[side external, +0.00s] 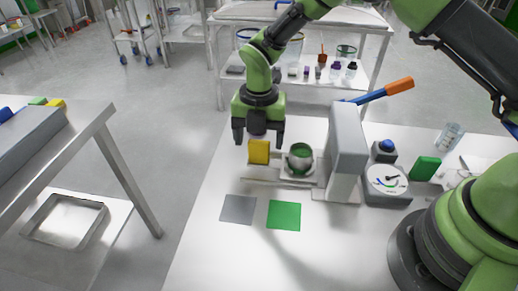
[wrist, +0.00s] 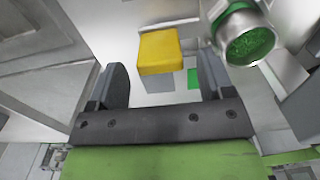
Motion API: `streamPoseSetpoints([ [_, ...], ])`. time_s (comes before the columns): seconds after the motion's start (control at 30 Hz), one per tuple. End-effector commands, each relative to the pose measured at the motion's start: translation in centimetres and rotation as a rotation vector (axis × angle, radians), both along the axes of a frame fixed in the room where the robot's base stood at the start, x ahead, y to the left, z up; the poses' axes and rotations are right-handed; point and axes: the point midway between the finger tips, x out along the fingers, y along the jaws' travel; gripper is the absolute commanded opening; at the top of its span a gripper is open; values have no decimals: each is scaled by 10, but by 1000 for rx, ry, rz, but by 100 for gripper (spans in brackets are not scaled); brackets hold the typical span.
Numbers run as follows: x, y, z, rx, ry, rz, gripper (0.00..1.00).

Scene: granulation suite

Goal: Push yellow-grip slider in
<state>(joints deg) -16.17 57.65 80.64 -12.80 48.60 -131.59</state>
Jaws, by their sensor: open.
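The yellow grip (side external: 259,151) of the slider stands upright at the left end of a low metal rail (side external: 262,182) on the white table. In the wrist view the yellow grip (wrist: 160,50) shows between and beyond my two fingers. A metal cup with green contents (side external: 300,158) sits on the slider to the right of the grip; the cup (wrist: 248,38) is at upper right in the wrist view. My gripper (side external: 259,137) is open, pointing down, just above and behind the grip. Whether a finger touches the grip cannot be told.
A grey upright housing (side external: 347,150) stands right of the cup, with an orange-handled lever (side external: 398,87). Flat grey (side external: 238,209) and green (side external: 284,215) squares lie in front; the table's front is clear.

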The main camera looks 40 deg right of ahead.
Motion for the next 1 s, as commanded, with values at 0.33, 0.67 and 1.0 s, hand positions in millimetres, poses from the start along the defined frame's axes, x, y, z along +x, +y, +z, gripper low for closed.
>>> streamPoseSetpoints([
  [0.33,0,0,-39,1,-2,-2,74],
  [0.67,0,0,-40,0,-3,-2,61],
  [1.0,-1,-1,-39,0,-1,-3,6],
])
